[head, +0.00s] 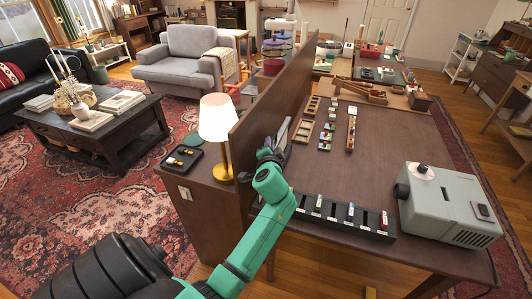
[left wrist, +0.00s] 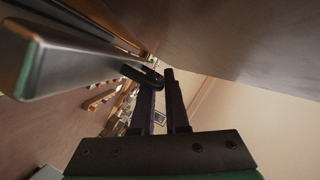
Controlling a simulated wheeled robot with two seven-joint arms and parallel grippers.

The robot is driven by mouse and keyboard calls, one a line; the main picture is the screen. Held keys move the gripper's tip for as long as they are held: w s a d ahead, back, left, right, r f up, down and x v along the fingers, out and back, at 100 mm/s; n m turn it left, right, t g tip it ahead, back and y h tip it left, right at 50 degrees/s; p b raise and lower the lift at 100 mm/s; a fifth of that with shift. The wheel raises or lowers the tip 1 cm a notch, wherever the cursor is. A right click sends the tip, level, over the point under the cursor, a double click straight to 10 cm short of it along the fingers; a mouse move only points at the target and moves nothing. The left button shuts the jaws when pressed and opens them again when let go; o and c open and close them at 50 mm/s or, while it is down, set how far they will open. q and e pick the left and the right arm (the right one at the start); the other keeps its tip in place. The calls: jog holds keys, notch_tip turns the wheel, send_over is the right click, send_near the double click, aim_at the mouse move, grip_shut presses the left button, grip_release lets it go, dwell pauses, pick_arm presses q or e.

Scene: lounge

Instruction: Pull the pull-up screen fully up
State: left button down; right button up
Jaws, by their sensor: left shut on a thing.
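The pull-up screen (head: 281,90) is a brown upright panel along the left edge of the brown desk (head: 398,135), standing above the desk top. In the left wrist view its broad face (left wrist: 235,40) fills the upper right. My left gripper (head: 281,146) is on the desk side of the panel, near its front end. In the left wrist view my left gripper (left wrist: 157,80) has its fingers close together at a small dark handle (left wrist: 141,76) beside the panel. The grip itself is partly hidden. My right gripper is in neither view.
A lit lamp (head: 216,121) and a black tray (head: 181,158) stand left of the panel. A black slotted rack (head: 345,222) and a grey projector (head: 450,205) are at the desk's front. Small boxes and wooden trays lie farther back. The desk's middle right is clear.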

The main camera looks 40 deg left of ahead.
pick_arm(q)
notch_tip(320, 180, up, 13)
jog(key=p, duration=0.9)
jog(key=shift+r, duration=0.2)
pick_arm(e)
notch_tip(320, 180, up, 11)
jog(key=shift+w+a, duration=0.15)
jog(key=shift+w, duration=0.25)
pick_arm(q)
jog(key=c, duration=0.9)
grip_release()
jog(key=shift+a+f, duration=0.15)
jog(key=b+v, duration=0.3)
jog(key=v, duration=1.1)
jog(key=shift+s+b, duration=0.25)
jog(key=shift+b, duration=0.15)
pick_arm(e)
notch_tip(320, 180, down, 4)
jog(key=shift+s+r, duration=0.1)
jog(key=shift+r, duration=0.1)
